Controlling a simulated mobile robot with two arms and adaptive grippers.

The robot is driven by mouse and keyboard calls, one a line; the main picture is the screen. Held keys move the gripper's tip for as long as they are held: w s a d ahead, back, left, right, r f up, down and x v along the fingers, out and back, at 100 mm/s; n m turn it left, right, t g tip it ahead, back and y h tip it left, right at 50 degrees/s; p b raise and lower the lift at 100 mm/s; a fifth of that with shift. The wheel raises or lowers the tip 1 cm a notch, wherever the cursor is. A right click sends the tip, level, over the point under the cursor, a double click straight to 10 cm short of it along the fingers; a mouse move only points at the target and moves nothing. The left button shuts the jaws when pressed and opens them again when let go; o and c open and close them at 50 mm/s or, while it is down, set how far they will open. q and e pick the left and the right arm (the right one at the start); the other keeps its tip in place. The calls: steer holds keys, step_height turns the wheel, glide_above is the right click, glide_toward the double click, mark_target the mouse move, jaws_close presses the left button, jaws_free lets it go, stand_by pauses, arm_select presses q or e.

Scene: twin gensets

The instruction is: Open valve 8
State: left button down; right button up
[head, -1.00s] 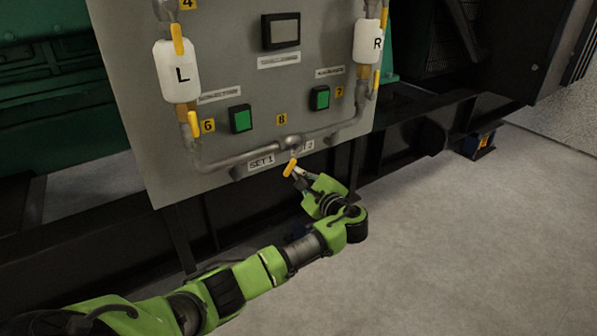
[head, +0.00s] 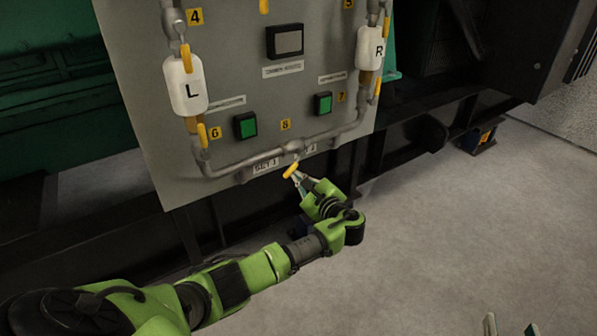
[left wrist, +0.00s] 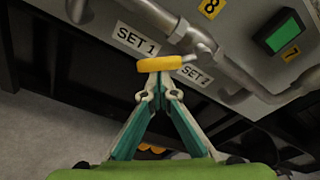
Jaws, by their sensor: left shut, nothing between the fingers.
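Valve 8 sits on the pipe at the panel's lower edge, below the yellow 8 label (head: 285,125). Its yellow handle (head: 291,171) hangs below the pipe junction, tilted in the head view. In the left wrist view the handle (left wrist: 158,64) lies crosswise just beyond the fingertips. My left gripper (head: 297,178) is shut and empty. Its closed tips (left wrist: 158,88) are at the near side of the handle's middle, touching it or very close. My right gripper (head: 510,325) shows only as two separated fingertips at the bottom edge, apart from everything.
The grey panel (head: 235,60) carries tanks L (head: 187,95) and R (head: 369,50), other yellow-handled valves, a screen (head: 285,41) and green buttons (head: 246,125). Dark frame beams run below and behind it.

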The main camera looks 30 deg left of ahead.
mark_target(291, 171)
steer(key=s+d+f+g+h+p, duration=0.2)
steer(key=s+d+f+g+p, duration=0.1)
steer(key=s+f+g, duration=0.5)
steer(key=s+d+f+g+h+p, duration=0.1)
steer(key=s+d+f+g+p, duration=0.4)
steer(key=s, duration=0.5)
arm_select(q)
steer(key=m, duration=0.1)
steer(key=s+r+m, duration=0.1)
steer(key=r+m+g+p, duration=0.1)
steer(key=m, duration=0.1)
steer(key=shift+s+a+r, duration=0.1)
steer(key=shift+s+a, duration=0.15)
steer(key=shift+a, duration=0.1)
steer(key=m+p, duration=0.1)
steer(key=p, duration=0.2)
steer(key=shift+s+r+m, duration=0.2)
steer(key=shift+r+m, duration=0.2)
arm_select(e)
step_height(291, 171, down, 22)
steer(key=s+a, duration=0.1)
steer(key=s, duration=0.1)
steer(key=shift+s+a+r, duration=0.15)
steer(key=shift+s+r, duration=0.1)
steer(key=shift+s, duration=0.05)
arm_select(q)
steer(key=shift+a+f, duration=0.1)
